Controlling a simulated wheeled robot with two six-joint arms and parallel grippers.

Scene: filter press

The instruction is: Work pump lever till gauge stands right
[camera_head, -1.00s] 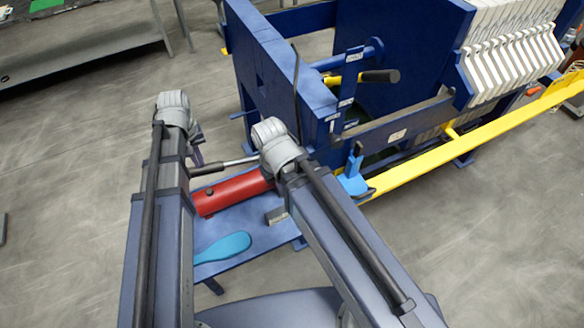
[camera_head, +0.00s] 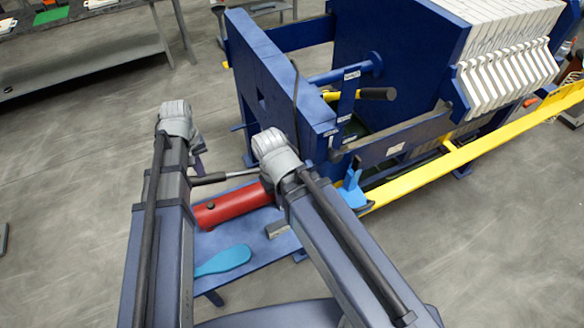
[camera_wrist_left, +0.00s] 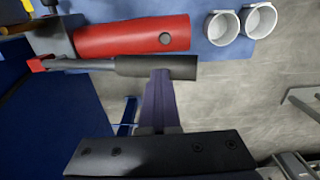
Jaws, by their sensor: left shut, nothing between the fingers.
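The pump is a red cylinder (camera_head: 235,204) on a blue base plate (camera_head: 245,238); it also shows in the left wrist view (camera_wrist_left: 130,36). Its lever (camera_head: 222,176) is a grey rod with a black grip (camera_wrist_left: 155,67), lying beside the cylinder. My left gripper (camera_head: 199,163) is shut and empty. In the left wrist view its purple fingers (camera_wrist_left: 161,84) end at the black grip, overlapping its edge; I cannot tell whether they touch. The right arm covers the cylinder's far end, and the right gripper is out of sight. I cannot make out a gauge.
The blue press frame (camera_head: 280,85) with white plates (camera_head: 505,75) and a yellow rail (camera_head: 450,160) stands behind. A light-blue paddle (camera_head: 223,261) lies on the base plate. Two white cups (camera_wrist_left: 240,24) show in the wrist view.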

